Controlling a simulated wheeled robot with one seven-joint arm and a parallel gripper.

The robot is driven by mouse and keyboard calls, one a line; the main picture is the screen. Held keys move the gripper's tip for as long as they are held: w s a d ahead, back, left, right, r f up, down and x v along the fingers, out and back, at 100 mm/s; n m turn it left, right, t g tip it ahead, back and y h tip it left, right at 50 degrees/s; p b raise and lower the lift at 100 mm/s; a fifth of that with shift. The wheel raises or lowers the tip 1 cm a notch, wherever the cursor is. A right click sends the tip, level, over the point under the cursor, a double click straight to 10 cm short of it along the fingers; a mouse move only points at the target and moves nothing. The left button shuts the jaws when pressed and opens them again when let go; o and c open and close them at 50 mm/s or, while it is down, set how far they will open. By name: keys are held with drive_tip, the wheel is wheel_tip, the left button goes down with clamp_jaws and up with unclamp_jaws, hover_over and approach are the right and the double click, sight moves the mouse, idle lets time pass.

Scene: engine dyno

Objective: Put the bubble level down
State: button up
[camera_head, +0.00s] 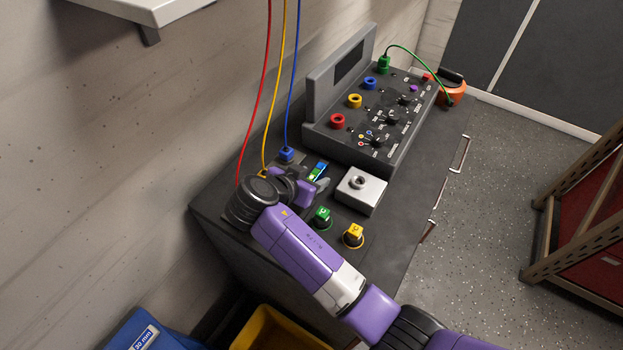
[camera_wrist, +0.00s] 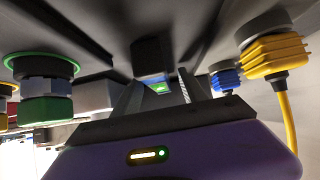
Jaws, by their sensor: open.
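The bubble level (camera_head: 318,170) is a small blue block with a bright green part. It is on the dark bench top, just beyond my gripper in the head view. My gripper (camera_wrist: 160,88) is open, with a visible gap between the right finger and the level. In the head view my gripper (camera_head: 318,186) is low over the bench and partly hidden by my own wrist.
A grey box with a round knob (camera_head: 361,190) stands close right of my gripper. Green (camera_head: 322,217) and yellow (camera_head: 353,235) connectors are nearer. A blue plug (camera_head: 286,154) with a cable is at the left. The control console (camera_head: 365,120) stands behind.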

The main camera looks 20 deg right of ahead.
clamp_jaws()
drive_tip(key=shift+r, duration=0.1)
